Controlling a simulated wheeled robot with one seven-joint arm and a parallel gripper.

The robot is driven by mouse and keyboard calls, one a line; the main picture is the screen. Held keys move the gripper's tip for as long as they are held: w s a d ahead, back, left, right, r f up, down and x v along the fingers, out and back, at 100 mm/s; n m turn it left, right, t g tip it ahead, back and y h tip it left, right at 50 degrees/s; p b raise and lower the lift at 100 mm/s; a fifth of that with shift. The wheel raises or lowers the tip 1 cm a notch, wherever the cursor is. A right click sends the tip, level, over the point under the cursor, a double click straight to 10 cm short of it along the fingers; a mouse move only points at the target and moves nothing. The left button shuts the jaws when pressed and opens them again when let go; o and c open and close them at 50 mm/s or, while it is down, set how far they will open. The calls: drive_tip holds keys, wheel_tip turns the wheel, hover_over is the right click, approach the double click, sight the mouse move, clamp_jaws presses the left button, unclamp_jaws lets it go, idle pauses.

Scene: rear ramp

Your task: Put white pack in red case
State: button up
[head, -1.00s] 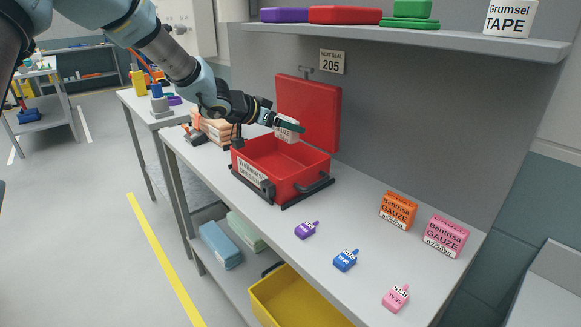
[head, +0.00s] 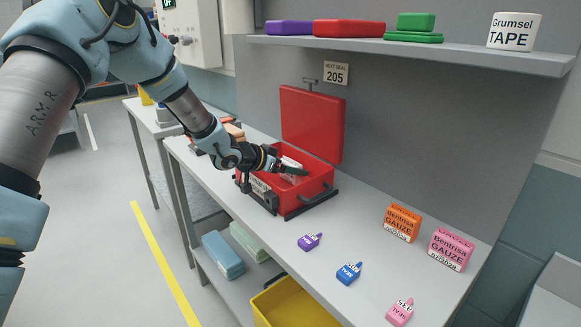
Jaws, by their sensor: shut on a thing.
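The red case (head: 312,200) stands on the grey bench with its lid (head: 312,125) raised against the back panel. My gripper (head: 291,171) is over the case's opening, reaching in from the left. It is shut on the white pack (head: 290,165), which shows partly between the dark fingers, low in the case opening. The fingers hide part of the pack, and I cannot tell whether it touches the case floor.
An orange gauze box (head: 402,223) and a pink gauze box (head: 451,250) stand at the bench's right. Small purple (head: 310,241), blue (head: 349,273) and pink (head: 400,312) tagged items lie along the front. A shelf (head: 420,50) overhangs the bench.

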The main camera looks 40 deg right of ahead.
drive_tip(key=shift+f, duration=0.15)
drive_tip(key=o, duration=1)
drive_tip(key=shift+c, duration=0.2)
drive_tip(key=shift+a+r, duration=0.2)
drive_tip(key=shift+r, duration=0.05)
drive_tip(key=b+v, duration=0.1)
drive_tip(key=v, duration=1)
drive_tip(key=shift+a+b, duration=0.25)
drive_tip(key=shift+b, duration=0.1)
drive_tip(key=shift+w+r, duration=0.1)
drive_tip(key=shift+r, duration=0.05)
